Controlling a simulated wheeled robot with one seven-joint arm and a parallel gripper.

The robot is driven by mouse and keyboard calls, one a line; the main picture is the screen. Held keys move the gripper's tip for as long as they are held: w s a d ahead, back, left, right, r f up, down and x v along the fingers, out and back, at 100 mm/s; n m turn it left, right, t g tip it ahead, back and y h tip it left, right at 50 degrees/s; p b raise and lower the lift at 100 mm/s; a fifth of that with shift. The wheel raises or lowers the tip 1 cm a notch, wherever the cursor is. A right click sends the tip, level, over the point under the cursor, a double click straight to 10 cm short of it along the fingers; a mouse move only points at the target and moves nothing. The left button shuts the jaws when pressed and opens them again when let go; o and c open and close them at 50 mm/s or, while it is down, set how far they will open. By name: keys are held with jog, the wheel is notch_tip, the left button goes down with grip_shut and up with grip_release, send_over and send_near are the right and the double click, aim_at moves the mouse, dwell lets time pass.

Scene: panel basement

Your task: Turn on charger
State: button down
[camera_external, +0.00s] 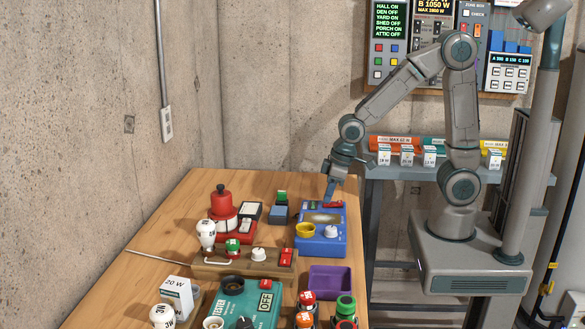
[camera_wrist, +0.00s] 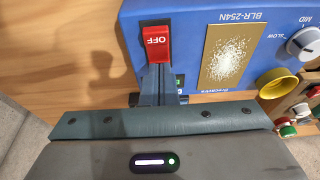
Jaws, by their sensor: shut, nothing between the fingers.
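A blue device (camera_external: 328,245), probably the charger, stands on the wooden table. In the wrist view the blue device (camera_wrist: 135,15) is marked BLR-254N and has a gold panel, a white dial and a yellow round cup. Its red rocker switch (camera_wrist: 156,44) reads OFF; the switch also shows in the external view (camera_external: 333,204). My gripper (camera_external: 329,196) points down at the far edge of the device, close by the switch. In the wrist view my gripper (camera_wrist: 157,70) is shut and empty, its tips right at the switch's lower edge. Whether they touch it I cannot tell.
A purple tray (camera_external: 330,281), a wooden board (camera_external: 225,267) with a red switch, a teal tester (camera_external: 238,300) and a red device (camera_external: 222,205) crowd the table. A shelf (camera_external: 430,172) with coloured bins and a wall panel stand behind my arm.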

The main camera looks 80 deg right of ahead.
aim_at(335, 203)
jog(key=shift+s, duration=0.2)
jog(key=shift+s+r, duration=0.15)
jog(key=shift+s, duration=0.5)
jog(key=shift+w+r+p, duration=0.1)
jog(key=shift+r+p, duration=0.35)
jog(key=shift+r, duration=0.1)
notch_tip(335, 203, up, 13)
jog(key=p, duration=0.1)
jog(key=shift+s+f, duration=0.1)
jog(key=shift+s, duration=0.1)
